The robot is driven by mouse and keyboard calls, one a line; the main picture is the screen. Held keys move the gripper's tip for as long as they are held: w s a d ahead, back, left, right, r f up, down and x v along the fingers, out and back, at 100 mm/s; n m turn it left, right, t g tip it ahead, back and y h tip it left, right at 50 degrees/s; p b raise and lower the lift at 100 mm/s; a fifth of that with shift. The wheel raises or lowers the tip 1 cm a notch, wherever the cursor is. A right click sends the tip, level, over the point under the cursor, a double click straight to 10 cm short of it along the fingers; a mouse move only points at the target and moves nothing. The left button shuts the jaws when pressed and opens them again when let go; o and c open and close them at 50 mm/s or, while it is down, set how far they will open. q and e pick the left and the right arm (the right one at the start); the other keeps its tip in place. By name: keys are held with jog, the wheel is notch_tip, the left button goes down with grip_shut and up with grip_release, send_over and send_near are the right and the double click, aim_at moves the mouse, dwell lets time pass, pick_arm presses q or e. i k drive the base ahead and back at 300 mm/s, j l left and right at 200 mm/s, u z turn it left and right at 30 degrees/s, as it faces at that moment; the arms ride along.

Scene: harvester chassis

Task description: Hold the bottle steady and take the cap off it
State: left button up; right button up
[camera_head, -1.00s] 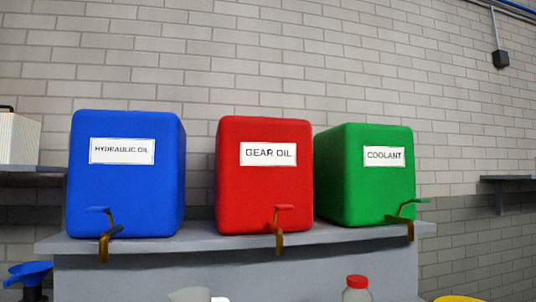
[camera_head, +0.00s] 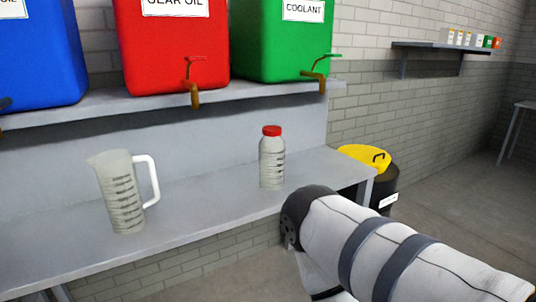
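A clear bottle (camera_head: 271,163) with dark graduation marks stands upright on the grey bench. Its red cap (camera_head: 272,131) is on top of it. My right arm comes in from the lower right, in front of and below the bench edge, apart from the bottle. Its gripper is not visible. My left arm and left gripper are not in view.
A graduated jug (camera_head: 122,195) with a white handle stands on the bench (camera_head: 205,194) left of the bottle. Blue, red (camera_head: 172,55) and green (camera_head: 284,45) containers with taps sit on the shelf above. A dark drum with a yellow funnel (camera_head: 365,157) stands right of the bench.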

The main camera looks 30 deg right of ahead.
aim_at(271, 150)
jog(key=i+l+u, duration=0.15)
jog(key=l, duration=0.5)
jog(key=l+u, duration=0.1)
jog(key=l, duration=0.55)
jog(key=i, duration=0.05)
